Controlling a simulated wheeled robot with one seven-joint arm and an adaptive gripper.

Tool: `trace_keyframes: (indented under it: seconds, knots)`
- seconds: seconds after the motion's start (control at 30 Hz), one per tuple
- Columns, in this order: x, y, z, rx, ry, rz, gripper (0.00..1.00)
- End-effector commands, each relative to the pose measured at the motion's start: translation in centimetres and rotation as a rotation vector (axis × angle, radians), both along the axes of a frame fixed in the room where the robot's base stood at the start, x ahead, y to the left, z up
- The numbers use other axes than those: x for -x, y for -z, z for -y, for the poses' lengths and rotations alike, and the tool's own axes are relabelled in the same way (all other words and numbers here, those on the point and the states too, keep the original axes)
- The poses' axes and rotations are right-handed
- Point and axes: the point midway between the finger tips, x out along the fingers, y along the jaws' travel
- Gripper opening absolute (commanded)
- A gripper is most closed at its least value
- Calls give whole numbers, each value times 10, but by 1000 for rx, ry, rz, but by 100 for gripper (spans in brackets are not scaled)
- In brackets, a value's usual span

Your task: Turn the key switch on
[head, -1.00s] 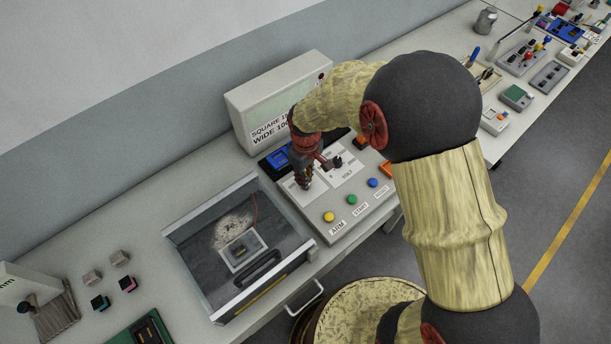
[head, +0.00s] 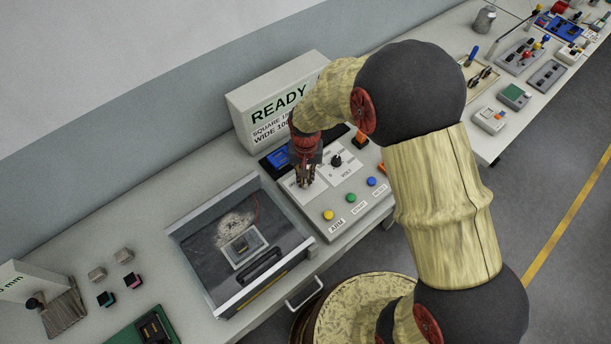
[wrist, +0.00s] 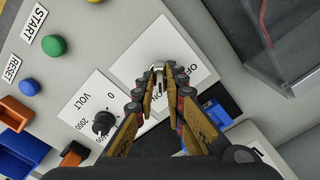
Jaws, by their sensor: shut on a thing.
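The key switch (wrist: 158,66) shows in the wrist view as a small silvery key on a white label plate (wrist: 188,48) with ON and OFF lettering, partly covered by my fingers. My gripper (wrist: 157,74) is shut on the key, one fingertip on each side of it. In the head view my gripper (head: 305,184) points down at the same plate on the grey control panel (head: 318,209), and the key itself is hidden there. The display box (head: 268,95) behind the panel reads READY.
A black VOLT knob (wrist: 103,122) sits beside my fingers. Yellow (head: 328,215), green (head: 351,198) and blue (head: 371,182) buttons line the panel's front. A clear-lidded chamber (head: 240,245) stands to the left. Small blocks (head: 124,256) lie farther left.

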Motion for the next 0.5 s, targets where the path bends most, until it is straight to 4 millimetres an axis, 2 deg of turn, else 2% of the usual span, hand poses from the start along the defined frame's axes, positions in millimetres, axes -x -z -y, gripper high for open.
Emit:
trace_keyframes:
  seconds: [0.5]
  knots:
    - [0, 0, 0, -1, 102, 1, 0]
